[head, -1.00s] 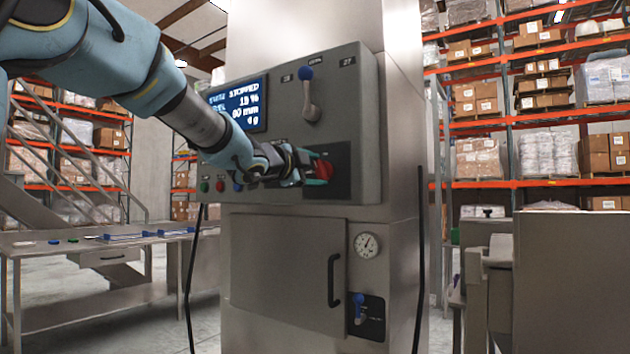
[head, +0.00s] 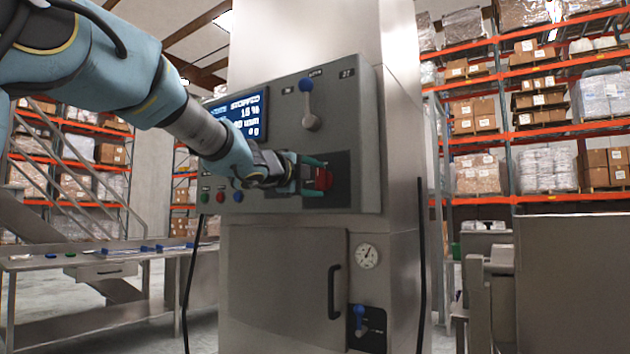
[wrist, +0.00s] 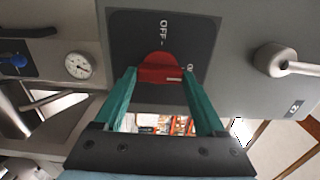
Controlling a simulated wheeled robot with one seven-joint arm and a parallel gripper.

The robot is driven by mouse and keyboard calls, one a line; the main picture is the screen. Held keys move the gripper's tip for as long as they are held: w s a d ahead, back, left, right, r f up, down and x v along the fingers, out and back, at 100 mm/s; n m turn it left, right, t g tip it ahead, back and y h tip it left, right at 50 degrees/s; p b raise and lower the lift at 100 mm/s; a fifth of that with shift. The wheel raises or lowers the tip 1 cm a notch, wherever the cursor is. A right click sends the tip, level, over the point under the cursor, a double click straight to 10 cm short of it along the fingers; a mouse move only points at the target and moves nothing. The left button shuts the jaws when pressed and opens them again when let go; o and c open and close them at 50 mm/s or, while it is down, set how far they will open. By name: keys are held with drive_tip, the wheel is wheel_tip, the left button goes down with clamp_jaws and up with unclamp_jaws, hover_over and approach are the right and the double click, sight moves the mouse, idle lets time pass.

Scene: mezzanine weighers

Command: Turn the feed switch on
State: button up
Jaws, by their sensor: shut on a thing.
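The feed switch is a red rotary knob (head: 323,179) on a black plate (head: 341,190) at the lower right of the grey control panel. In the wrist view the red knob (wrist: 160,68) sits between my teal fingertips, with "OFF" lettered on the plate and a second label partly hidden beside the knob. A white mark shows on the knob's edge near that second label. My gripper (head: 317,177) is shut on the knob, one finger on each side; it also fills the wrist view (wrist: 160,78). The panel display (head: 243,115) reads "STOPPED".
A blue-knobbed lever (head: 308,104) stands above the switch. Small coloured buttons (head: 220,197) line the panel's lower left. Below are a cabinet door with a handle (head: 334,292), a gauge (head: 367,255) and a blue-handled valve (head: 360,318). A metal bench (head: 110,258) stands left.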

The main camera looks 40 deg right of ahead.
drive_tip(key=o, duration=1.3)
drive_tip(key=v, duration=1.1)
drive_tip(key=shift+b, duration=0.4)
